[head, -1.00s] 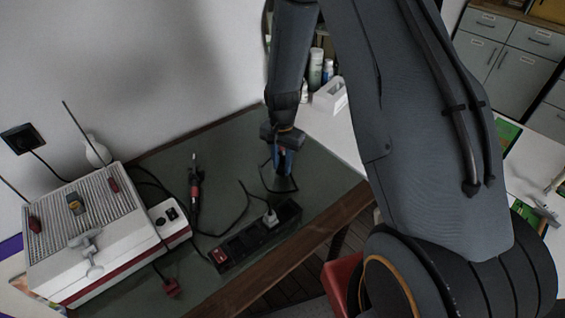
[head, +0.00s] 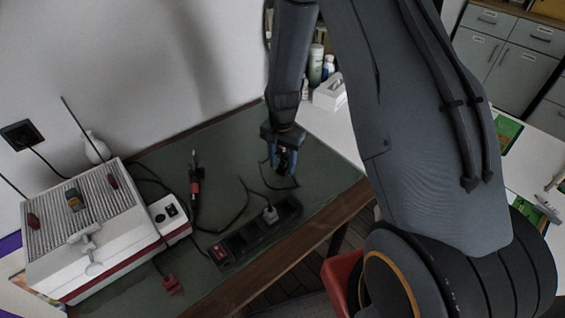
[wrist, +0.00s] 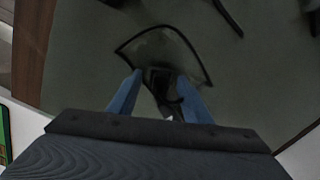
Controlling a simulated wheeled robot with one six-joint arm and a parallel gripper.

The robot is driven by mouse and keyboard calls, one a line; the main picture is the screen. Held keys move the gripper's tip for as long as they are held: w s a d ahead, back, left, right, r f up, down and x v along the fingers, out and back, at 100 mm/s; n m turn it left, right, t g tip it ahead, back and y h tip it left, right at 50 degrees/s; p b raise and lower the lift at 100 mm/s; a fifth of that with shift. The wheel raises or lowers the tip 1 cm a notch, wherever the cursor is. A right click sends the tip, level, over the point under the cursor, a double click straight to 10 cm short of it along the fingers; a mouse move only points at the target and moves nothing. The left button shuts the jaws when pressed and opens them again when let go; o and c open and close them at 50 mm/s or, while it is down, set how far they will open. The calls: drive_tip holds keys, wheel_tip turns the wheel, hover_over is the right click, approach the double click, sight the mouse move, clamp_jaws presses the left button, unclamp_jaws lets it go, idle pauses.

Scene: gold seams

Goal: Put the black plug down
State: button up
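My gripper (head: 282,172) points down over the green mat (head: 225,150), to the right of the middle. Its two blue fingers stand apart in the wrist view (wrist: 160,76). The black plug (wrist: 160,82) is between them, with a gap visible beside it, and looks to be at the mat. Its thin black cable (wrist: 165,28) loops out past the fingertips. In the head view the fingers mostly hide the plug, and the cable (head: 292,187) shows beside them.
A black power strip (head: 238,243) with a pale plug (head: 270,214) in it lies in front of my gripper. A white box (head: 330,93) stands behind at right.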

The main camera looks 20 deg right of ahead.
sight(282, 162)
wheel_tip(282, 162, up, 12)
drive_tip(key=b, duration=0.2)
drive_tip(key=s+r+n, duration=0.3)
drive_tip(key=s+n, duration=0.1)
drive_tip(key=s, duration=0.5)
drive_tip(key=s+r+n+t, duration=0.1)
drive_tip(key=s+r+n, duration=0.2)
drive_tip(key=s, duration=0.6)
drive_tip(key=shift+r+n+b, duration=0.35)
drive_tip(key=shift+n, duration=0.65)
